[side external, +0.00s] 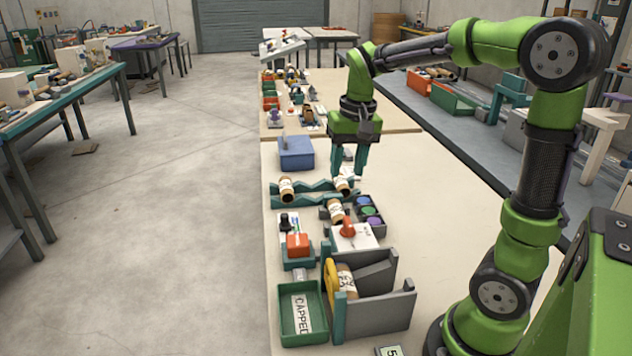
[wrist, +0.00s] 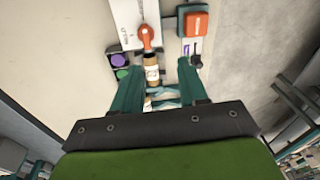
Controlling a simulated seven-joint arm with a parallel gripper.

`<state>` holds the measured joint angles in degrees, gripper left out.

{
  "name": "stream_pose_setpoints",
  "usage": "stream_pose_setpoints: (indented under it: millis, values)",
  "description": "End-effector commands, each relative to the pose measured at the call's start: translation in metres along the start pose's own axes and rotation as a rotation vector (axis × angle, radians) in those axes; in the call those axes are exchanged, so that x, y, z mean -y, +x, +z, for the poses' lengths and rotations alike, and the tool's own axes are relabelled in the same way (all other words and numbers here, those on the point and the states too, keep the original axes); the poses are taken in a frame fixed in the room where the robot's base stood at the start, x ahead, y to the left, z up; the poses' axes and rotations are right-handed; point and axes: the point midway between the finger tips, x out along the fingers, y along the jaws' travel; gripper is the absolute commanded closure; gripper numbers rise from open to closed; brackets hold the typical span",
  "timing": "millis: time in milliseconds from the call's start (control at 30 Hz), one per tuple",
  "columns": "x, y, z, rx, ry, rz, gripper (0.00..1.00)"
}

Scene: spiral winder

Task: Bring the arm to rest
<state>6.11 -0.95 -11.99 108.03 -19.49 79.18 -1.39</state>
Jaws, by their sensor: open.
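My gripper (side external: 347,172) hangs fingers down over the far part of the near table, its two teal fingers apart with nothing seen between them. Its fingertips are close to a labelled tube (side external: 343,186) at the right end of a teal notched rack (side external: 313,199). I cannot tell whether they touch it. In the wrist view the open fingers (wrist: 161,72) frame a brown-and-white tube (wrist: 152,73) beyond them. Another tube (side external: 286,189) lies at the rack's left end. My arm reaches out from the right, bent at the elbow.
A blue box (side external: 296,152) stands behind the rack. Nearer are a tube (side external: 335,212), coloured discs (side external: 370,211), a white box with an orange lever (side external: 347,229), an orange block (side external: 298,244), a grey cradle (side external: 380,312) and a green CAPPED tray (side external: 288,319). Tabletop right of them is clear.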

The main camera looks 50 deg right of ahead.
Motion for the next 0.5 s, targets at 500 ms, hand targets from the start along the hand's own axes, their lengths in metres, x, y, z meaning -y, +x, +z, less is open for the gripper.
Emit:
stream_pose_setpoints:
  millis: [500]
  values:
    - [0.038,-0.012,0.15,-0.332,-0.311,-0.374,0.57]
